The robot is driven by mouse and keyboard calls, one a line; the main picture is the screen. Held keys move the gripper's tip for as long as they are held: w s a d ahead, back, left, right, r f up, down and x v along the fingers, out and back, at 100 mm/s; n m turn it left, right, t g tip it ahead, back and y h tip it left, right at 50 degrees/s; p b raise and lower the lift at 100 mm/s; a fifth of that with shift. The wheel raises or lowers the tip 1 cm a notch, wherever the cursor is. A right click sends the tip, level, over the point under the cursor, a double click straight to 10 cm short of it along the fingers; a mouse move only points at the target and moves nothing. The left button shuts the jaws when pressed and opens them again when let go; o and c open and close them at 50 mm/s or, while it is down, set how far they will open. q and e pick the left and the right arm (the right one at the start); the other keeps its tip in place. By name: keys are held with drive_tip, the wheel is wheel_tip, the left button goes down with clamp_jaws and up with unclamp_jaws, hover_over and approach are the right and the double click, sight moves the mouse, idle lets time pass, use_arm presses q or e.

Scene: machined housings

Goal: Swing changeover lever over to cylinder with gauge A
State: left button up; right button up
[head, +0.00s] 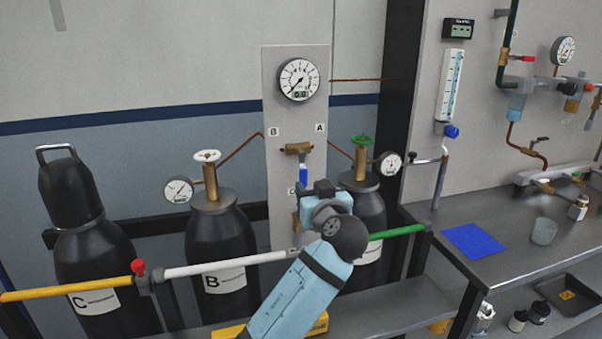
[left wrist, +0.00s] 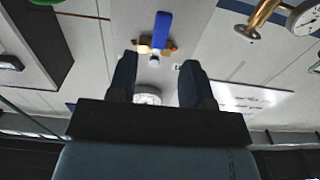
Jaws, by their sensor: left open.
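The changeover valve (head: 297,148) is a small brass body on the grey panel, below labels B and A. Its blue lever (head: 303,174) hangs straight down, toward neither B nor A. My left gripper (head: 317,187) is open, in front of the panel just below the lever and partly covering its lower end. In the left wrist view, which looks upside down, the lever (left wrist: 161,28) lies beyond the open left fingers (left wrist: 158,78), apart from them. The cylinder with gauge A (head: 389,165) and a green handwheel (head: 362,141) stands at right, partly hidden by my arm. My right gripper is not in view.
Cylinder B (head: 222,240) with a white handwheel (head: 207,156) stands left of the panel, cylinder C (head: 90,260) farther left. A yellow, white and green rail (head: 220,264) crosses in front. A large gauge (head: 299,80) tops the panel. A bench (head: 480,270) is at right.

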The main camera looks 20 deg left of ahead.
sight(304, 177)
use_arm(q)
drive_tip(key=x, duration=0.9)
drive_tip(key=shift+a+f, duration=0.1)
clamp_jaws()
